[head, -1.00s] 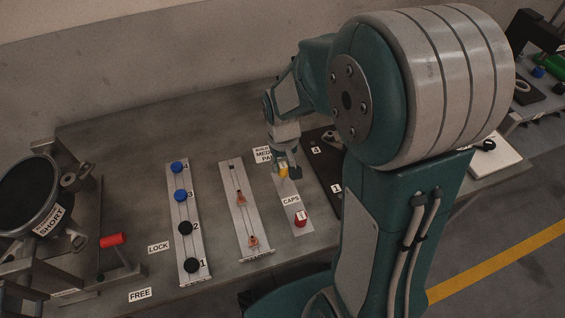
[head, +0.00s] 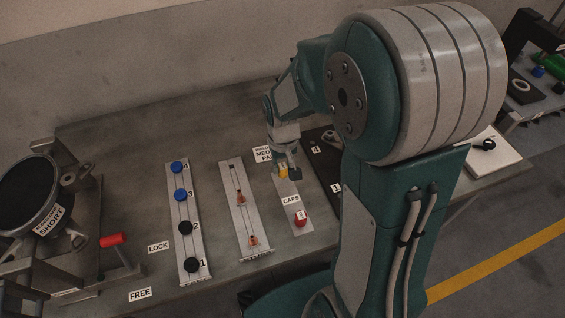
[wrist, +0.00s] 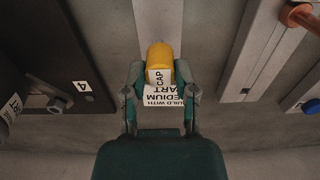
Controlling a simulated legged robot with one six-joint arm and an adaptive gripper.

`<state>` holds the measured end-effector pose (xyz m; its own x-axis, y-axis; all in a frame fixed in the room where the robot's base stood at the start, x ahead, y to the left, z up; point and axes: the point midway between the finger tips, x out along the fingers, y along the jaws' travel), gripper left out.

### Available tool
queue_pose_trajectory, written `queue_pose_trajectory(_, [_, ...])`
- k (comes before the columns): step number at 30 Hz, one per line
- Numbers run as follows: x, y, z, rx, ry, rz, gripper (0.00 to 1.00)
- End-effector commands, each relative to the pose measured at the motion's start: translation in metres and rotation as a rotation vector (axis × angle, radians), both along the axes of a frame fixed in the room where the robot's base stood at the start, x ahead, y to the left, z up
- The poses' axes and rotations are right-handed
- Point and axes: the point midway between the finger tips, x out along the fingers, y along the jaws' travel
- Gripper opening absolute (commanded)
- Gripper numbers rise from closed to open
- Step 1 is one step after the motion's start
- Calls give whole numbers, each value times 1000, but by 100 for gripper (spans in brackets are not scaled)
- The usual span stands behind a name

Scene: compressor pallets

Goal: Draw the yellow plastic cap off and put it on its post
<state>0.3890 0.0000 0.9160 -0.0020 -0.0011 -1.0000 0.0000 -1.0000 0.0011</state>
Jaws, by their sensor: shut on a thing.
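The yellow cap (wrist: 160,57) sits between the two fingers of my gripper (wrist: 160,85) in the wrist view, and the fingers are shut on it. In the head view the yellow cap (head: 283,173) shows just below my gripper (head: 287,170), over the far part of the CAPS strip (head: 291,208). A red cap (head: 301,219) stands at the near end of that strip. I cannot tell whether the yellow cap touches the strip. Any post under it is hidden.
A rail with orange pieces (head: 240,198) and a rail with blue and black knobs (head: 181,195) lie to the left. A dark numbered plate (head: 325,160) lies just right of the strip. A clamp with a red handle (head: 112,239) stands at far left.

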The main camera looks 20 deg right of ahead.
Motion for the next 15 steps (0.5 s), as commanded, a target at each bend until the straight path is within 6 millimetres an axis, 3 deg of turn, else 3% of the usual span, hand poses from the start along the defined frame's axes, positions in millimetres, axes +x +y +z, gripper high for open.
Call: queue_pose_trajectory(15, [0,0,-12,0,1,0,0])
